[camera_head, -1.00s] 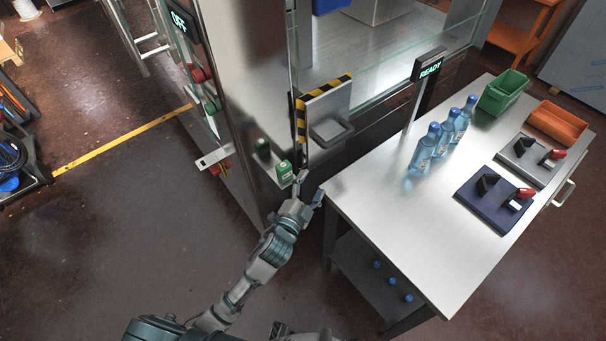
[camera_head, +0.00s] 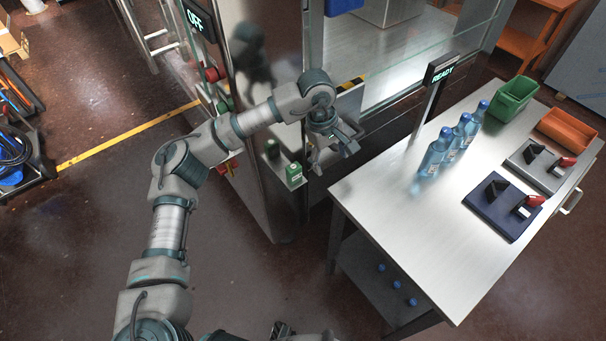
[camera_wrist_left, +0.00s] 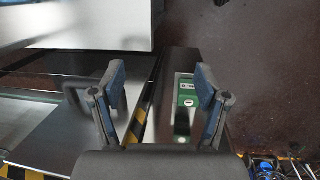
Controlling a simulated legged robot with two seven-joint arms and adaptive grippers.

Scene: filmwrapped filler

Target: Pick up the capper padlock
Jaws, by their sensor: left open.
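A small green block with a white label (camera_head: 293,174), which looks like the capper padlock, is at the corner of the steel machine column. It also shows in the left wrist view (camera_wrist_left: 187,92), between the fingers but nearer the right one. My left gripper (camera_head: 334,158) is open and empty, just to the right of and above the green block in the head view. Both its fingers (camera_wrist_left: 162,100) show apart in the wrist view, with no contact visible. A dark part at the bottom edge may be my right gripper (camera_head: 283,328); its fingers cannot be made out.
The steel machine column (camera_head: 262,100) and a glass guard stand close beside the gripper. A steel table (camera_head: 400,220) to the right holds blue bottles (camera_head: 437,150), a green bin (camera_head: 514,98), an orange bin (camera_head: 566,128) and two fixtures. Open floor lies at the left.

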